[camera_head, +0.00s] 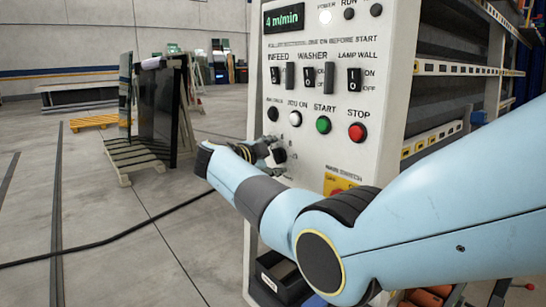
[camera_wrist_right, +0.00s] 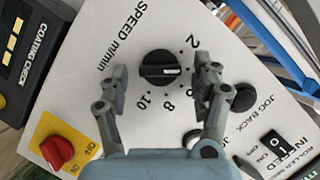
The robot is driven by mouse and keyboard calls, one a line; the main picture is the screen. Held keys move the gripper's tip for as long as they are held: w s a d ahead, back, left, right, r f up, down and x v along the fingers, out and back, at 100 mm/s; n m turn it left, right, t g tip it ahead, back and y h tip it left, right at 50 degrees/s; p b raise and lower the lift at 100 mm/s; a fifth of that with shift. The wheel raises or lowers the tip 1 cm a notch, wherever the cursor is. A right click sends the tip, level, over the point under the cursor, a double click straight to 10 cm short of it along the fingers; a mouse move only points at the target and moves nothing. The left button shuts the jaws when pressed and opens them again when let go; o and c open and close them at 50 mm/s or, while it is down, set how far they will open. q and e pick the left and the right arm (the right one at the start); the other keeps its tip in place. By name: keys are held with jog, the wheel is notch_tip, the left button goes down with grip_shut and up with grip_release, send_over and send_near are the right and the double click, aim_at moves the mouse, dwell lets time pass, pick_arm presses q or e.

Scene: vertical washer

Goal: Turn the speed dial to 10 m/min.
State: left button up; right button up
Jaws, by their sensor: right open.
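The speed dial (camera_wrist_right: 160,68) is a round black knob on the white control panel (camera_wrist_right: 90,75). In the right wrist view its white mark points right, towards the finger that hides part of the scale; 2, 8 and 10 are readable. My right gripper (camera_wrist_right: 164,84) is open, with one finger on each side of the dial and visible gaps to it. In the head view my right gripper (camera_head: 272,151) is at the panel's lower left, where it largely hides the dial. The display (camera_head: 284,18) reads 4 m/min. My left gripper is not in view.
Near the dial are the jog back button (camera_wrist_right: 245,97), the infeed switch (camera_wrist_right: 275,143) and a red main switch (camera_wrist_right: 57,151) on a yellow plate. Start (camera_head: 323,124) and stop (camera_head: 357,131) buttons sit higher on the panel.

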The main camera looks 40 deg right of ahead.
jog(key=c, duration=1.2)
jog(key=shift+o, duration=0.2)
jog(key=shift+f, duration=0.1)
